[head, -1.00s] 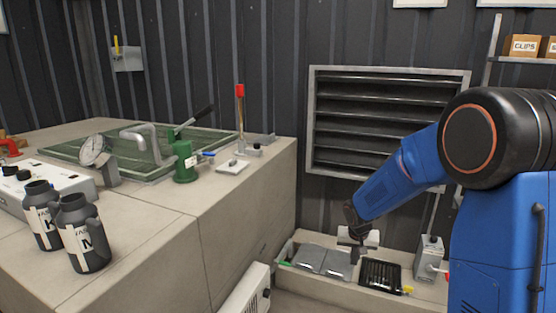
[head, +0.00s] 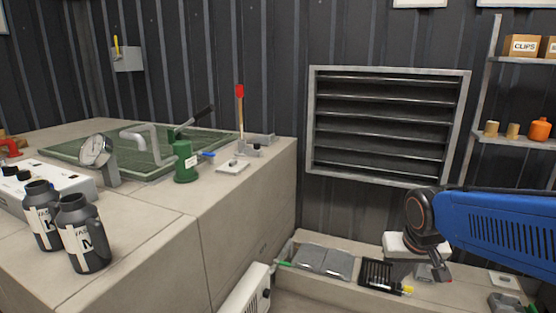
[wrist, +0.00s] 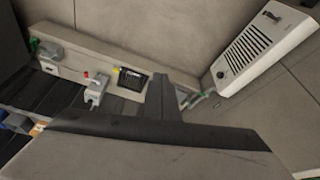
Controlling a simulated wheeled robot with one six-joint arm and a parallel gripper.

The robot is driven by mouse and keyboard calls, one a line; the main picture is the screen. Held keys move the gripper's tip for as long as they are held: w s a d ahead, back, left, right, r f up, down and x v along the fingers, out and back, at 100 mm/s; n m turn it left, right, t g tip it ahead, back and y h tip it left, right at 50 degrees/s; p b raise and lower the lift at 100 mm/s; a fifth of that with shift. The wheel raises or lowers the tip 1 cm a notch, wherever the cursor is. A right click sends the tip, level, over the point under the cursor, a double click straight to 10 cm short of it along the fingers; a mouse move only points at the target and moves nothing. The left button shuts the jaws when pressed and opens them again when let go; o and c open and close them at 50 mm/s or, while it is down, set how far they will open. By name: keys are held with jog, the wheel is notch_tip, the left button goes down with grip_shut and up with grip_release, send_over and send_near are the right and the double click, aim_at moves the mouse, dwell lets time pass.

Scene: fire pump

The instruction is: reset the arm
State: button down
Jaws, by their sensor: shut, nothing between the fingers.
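My blue arm (head: 500,222) reaches in from the right edge of the head view, in front of the wall below the louvre. My gripper (head: 442,276) hangs at its end over the low ledge, right of the black slotted tray. It is shut and empty. In the wrist view my gripper (wrist: 172,90) shows as a dark, closed finger shape pointing away from the camera.
Two dark jugs (head: 80,235) stand on the concrete block at left, near a gauge (head: 97,150) and green pump (head: 185,160). Grey pads (head: 323,261) lie on the ledge. A white box (head: 246,290) stands below. Shelves (head: 520,140) hold small containers at right. Space above the ledge's left part is clear.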

jog(key=s+r+n, duration=0.1)
jog(key=s, duration=1.3)
jog(key=shift+s+a+t+y, duration=0.25)
jog(key=shift+a+t+y, duration=0.05)
jog(key=shift+y, duration=0.1)
